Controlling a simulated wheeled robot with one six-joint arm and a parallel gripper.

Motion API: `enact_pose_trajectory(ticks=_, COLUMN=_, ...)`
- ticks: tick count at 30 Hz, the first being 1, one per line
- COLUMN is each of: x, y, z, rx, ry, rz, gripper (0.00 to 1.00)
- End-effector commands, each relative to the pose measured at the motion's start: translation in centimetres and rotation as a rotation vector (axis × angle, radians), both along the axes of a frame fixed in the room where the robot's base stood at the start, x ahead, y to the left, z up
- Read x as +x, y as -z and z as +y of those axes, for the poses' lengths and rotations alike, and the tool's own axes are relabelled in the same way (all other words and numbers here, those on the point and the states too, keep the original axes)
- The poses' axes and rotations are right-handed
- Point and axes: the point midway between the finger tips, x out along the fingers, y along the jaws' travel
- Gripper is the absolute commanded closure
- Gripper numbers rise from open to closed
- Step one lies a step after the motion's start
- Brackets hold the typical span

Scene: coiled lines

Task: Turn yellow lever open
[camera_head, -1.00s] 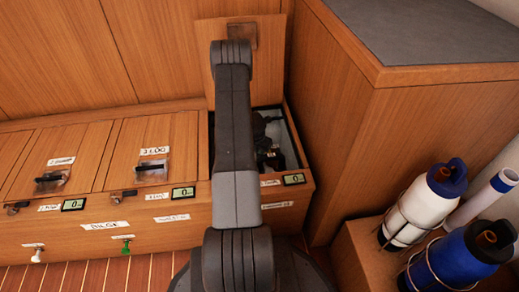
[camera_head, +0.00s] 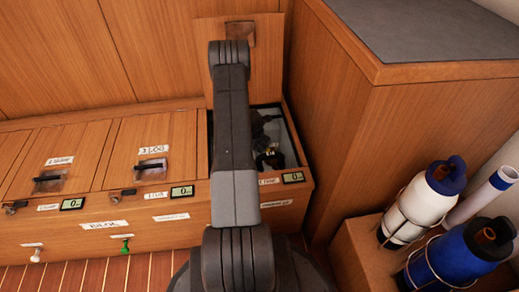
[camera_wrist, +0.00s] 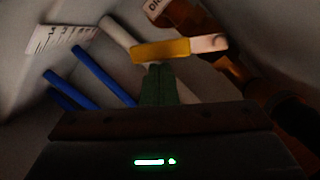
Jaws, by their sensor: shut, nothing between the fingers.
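The yellow lever (camera_wrist: 162,50) shows in the wrist view, near the top middle. It lies roughly crosswise, with a pale tip at its right end. My gripper (camera_wrist: 159,68) is seen as narrow dark green fingers, shut together with nothing between them. Their tips are just below the lever's middle in the picture; I cannot tell whether they touch it. In the head view, my arm covers much of the open compartment (camera_head: 292,142), and the lever cannot be made out clearly.
Blue lines (camera_wrist: 88,75) and a white label (camera_wrist: 62,38) are left of the lever in the dim wrist view. A brown pipe (camera_wrist: 195,22) runs at right. The raised lid (camera_head: 268,70) stands behind the compartment. A tall wooden cabinet (camera_head: 350,110) closes off the right.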

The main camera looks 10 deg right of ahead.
Motion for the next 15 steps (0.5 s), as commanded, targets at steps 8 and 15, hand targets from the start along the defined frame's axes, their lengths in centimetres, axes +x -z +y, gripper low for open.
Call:
enact_pose_trajectory(ticks=8, x=0.7, y=0.0, z=-0.2, rx=0.0, ry=0.075, rz=-0.005, gripper=1.0)
enact_pose_trajectory(ticks=15, x=1.8, y=0.0, z=-0.8, rx=0.0, ry=0.241, rz=-0.005, gripper=1.0)
